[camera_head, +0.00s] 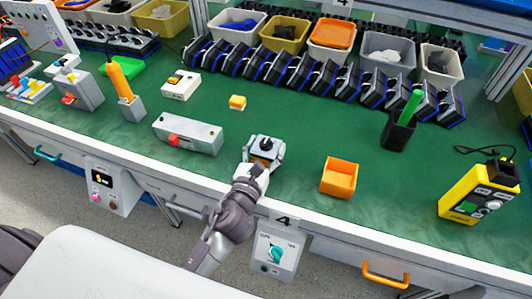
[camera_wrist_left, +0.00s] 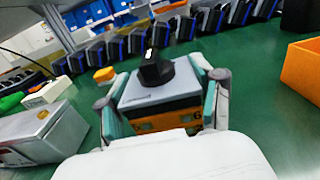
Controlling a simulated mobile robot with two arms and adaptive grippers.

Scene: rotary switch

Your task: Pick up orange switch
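The orange switch (camera_wrist_left: 165,121) is a small box with an orange body, a grey top plate and a black rotary knob (camera_wrist_left: 155,68). In the head view its grey top and knob (camera_head: 265,144) show near the front of the green bench. My left gripper (camera_head: 263,152) is around it, one finger on each side. In the left wrist view the fingers (camera_wrist_left: 160,98) run close along both sides of the box. I cannot tell whether they press on it, or whether the box touches the bench. My right gripper is not in view.
An orange bin (camera_head: 339,178) stands to the right and a grey box with a red knob (camera_head: 188,135) to the left. A small yellow block (camera_head: 237,102) lies behind. A yellow device (camera_head: 478,195) sits far right. Bare green bench (camera_head: 300,125) lies between.

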